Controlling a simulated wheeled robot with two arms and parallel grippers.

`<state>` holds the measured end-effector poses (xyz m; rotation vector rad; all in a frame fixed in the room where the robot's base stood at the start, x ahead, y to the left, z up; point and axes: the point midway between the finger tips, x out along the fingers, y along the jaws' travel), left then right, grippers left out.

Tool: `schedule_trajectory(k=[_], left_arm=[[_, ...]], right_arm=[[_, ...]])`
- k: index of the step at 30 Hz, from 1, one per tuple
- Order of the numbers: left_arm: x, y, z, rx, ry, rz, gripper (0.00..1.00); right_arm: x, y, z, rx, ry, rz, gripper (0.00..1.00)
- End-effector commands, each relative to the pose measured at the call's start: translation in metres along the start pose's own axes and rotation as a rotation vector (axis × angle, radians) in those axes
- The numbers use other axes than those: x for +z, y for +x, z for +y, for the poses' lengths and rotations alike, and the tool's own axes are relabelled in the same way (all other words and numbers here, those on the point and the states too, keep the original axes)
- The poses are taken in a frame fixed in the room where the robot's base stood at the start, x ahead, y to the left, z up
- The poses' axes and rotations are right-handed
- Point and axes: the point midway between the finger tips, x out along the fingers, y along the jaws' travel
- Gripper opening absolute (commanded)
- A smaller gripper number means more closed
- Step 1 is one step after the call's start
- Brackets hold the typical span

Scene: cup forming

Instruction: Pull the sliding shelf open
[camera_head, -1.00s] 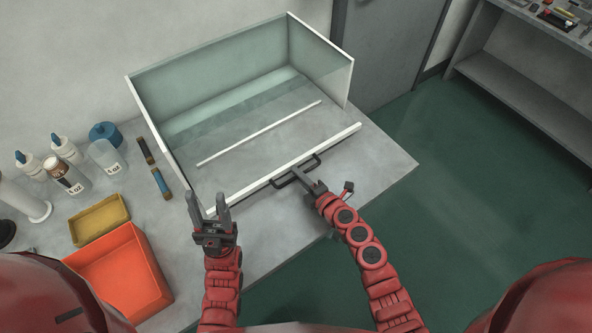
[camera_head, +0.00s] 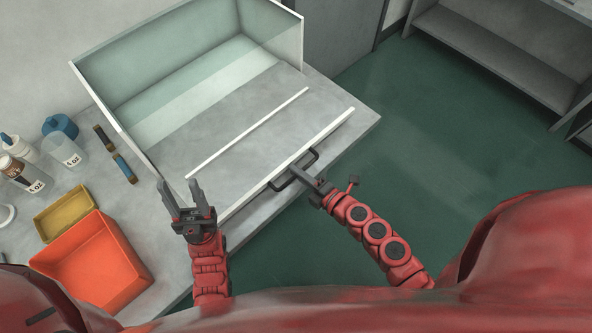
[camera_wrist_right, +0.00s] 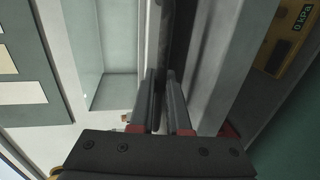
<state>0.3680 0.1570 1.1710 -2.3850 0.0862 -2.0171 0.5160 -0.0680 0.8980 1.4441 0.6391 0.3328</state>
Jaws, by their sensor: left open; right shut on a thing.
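The sliding shelf (camera_head: 262,135) extends out of the front of a clear-walled box (camera_head: 190,50) on the table. Its white front edge (camera_head: 325,131) carries a black handle (camera_head: 315,158) and lies close to the table's front edge. My left gripper (camera_head: 180,187) is open and empty, pointing up near the left end of the front edge.
An orange bin (camera_head: 92,262) and a yellow tray (camera_head: 64,213) stand left of my left gripper. Several bottles, a clear cup (camera_head: 66,150) and a blue container (camera_head: 60,126) are at the far left. Green floor (camera_head: 430,130) is open to the right.

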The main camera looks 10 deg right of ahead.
Motion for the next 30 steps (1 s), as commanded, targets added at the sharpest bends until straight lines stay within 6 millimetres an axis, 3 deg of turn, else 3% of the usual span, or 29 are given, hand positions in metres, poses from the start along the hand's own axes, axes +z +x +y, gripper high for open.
schedule_trajectory(k=[4, 5, 9, 23, 30], left_arm=[[0.0, 0.0, 0.0, 0.0, 0.0, 0.0, 0.5], [0.0, 0.0, 0.0, 0.0, 0.0, 0.0, 0.5], [0.0, 0.0, 0.0, 0.0, 0.0, 0.0, 0.5], [0.0, -0.001, 0.0, 0.0, 0.0, 0.0, 0.5], [0.002, -0.013, 0.001, 0.0, 0.0, 0.0, 0.5]], right_arm=[[0.0, 0.0, -0.001, -0.001, 0.0, 0.0, 0.0], [0.0, 0.0, -0.001, -0.001, 0.0, 0.0, 0.2], [0.0, 0.0, -0.001, -0.001, 0.0, 0.0, 0.45], [0.0, -0.001, -0.001, 0.0, -0.001, -0.001, 0.45], [0.0, -0.031, -0.006, -0.005, 0.0, -0.003, 0.45]])
